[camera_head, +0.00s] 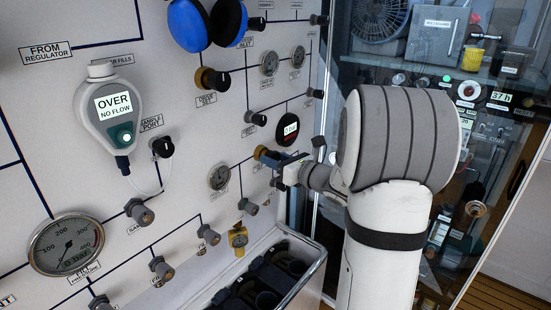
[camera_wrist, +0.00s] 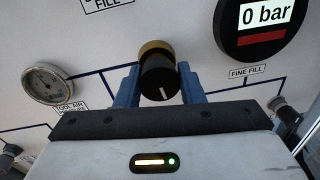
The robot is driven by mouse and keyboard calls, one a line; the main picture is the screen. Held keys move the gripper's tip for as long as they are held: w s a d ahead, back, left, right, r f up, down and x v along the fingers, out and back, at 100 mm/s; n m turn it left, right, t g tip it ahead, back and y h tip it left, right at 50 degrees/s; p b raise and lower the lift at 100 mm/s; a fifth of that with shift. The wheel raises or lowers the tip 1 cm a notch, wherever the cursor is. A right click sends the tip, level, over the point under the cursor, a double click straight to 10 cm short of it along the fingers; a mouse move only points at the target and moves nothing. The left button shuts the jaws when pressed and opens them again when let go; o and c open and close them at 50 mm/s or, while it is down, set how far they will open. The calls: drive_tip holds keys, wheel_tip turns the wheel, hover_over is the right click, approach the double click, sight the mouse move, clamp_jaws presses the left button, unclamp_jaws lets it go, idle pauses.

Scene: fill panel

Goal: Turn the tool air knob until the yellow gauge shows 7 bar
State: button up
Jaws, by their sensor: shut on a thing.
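In the wrist view a black knob (camera_wrist: 157,76) with a brass-coloured collar and a white pointer mark sits between the blue fingers of my gripper (camera_wrist: 157,88). The mark points down, slightly right. In the head view my gripper (camera_head: 280,160) is at the panel, and the brass collar (camera_head: 261,153) shows beside it. A small round gauge labelled tool air pressure (camera_wrist: 47,84) is left of the knob; it also shows in the head view (camera_head: 219,177). Its face looks pale and its reading is too small to tell. I cannot make out a yellow gauge face.
A black round display reading 0 bar (camera_wrist: 262,22) is just above right of my gripper. Several grey fittings stick out of the panel. A small yellow item (camera_head: 238,240) is below, above a dark bin tray (camera_head: 305,283). A large gauge (camera_head: 66,244) is at lower left.

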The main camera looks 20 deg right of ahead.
drive_tip(key=o, duration=1)
drive_tip(key=shift+s, duration=0.1)
drive_tip(key=b+v, duration=0.1)
drive_tip(key=v, duration=0.6)
drive_tip(key=shift+s+d+b, duration=0.15)
drive_tip(key=shift+s+b, duration=0.1)
drive_tip(key=shift+b, duration=0.05)
idle(1.3)
